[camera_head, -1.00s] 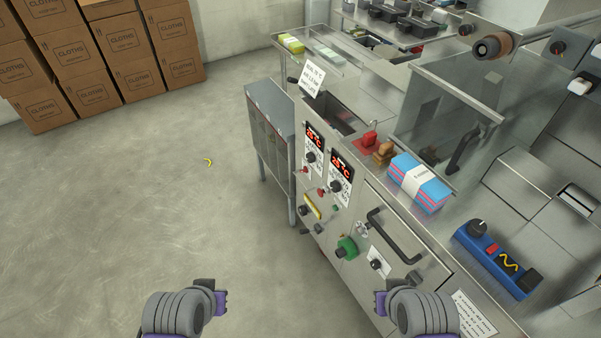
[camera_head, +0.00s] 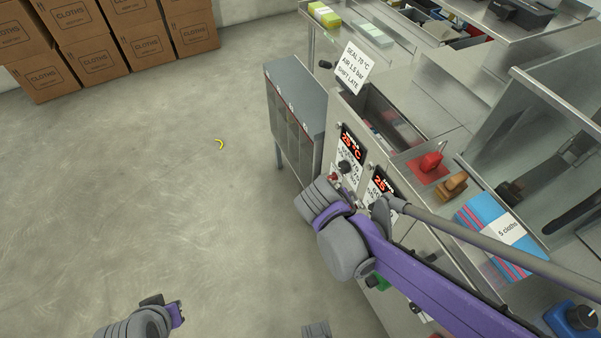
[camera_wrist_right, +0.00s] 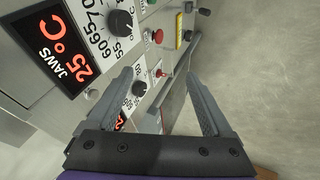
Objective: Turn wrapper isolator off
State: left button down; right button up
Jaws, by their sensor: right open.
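The wrapper's control panel carries a red display reading 25 °C (camera_head: 353,142) and a second display (camera_head: 380,182) partly behind my right arm. In the right wrist view the panel shows the JAWS display (camera_wrist_right: 62,48), a black dial (camera_wrist_right: 120,22), a red button (camera_wrist_right: 157,36), a yellow plate (camera_wrist_right: 180,38) and a small red-tipped switch (camera_wrist_right: 160,73). No isolator label is readable, so I cannot tell which control it is. My right gripper (camera_wrist_right: 160,77) is open and empty, facing the panel. My left gripper (camera_head: 176,314) is low at left, away from the machine; its opening is unclear.
A grey cabinet (camera_head: 297,85) stands left of the panel. A pack of cloths (camera_head: 485,225), a red block (camera_head: 428,165) and a brown block (camera_head: 452,187) are on the machine top. Cardboard boxes (camera_head: 90,55) are stacked at back left.

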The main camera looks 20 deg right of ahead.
aim_at(329, 179)
jog(key=w+d+f+m+t+h+b, duration=0.1)
jog(key=w+d+f+m+h+b, duration=0.15)
jog(key=w+f+h+b, duration=0.85)
jog(key=w+a+f+m+t+h+b, duration=0.1)
jog(key=w+a+f+h+b, duration=0.1)
jog(key=f, duration=0.4)
jog(key=w+a+f+m+t+h+b, duration=0.1)
jog(key=w+a+f+t+h, duration=0.15)
jog(key=f, duration=0.35)
pick_arm(q)
notch_tip(329, 179, down, 18)
jog(key=s+b, duration=0.1)
jog(key=shift+a, duration=0.2)
pick_arm(e)
jog(key=shift+n+g+y, duration=0.25)
jog(key=shift+g+y, duration=0.1)
jog(key=shift+y, duration=0.1)
jog(key=x, duration=1)
jog(key=shift+w+d, duration=0.2)
jog(key=shift+d, duration=0.05)
pick_arm(q)
jog(key=shift+f, duration=0.1)
pick_arm(e)
jog(key=shift+c, duration=0.3)
jog(key=shift+f, duration=0.1)
grip_shut()
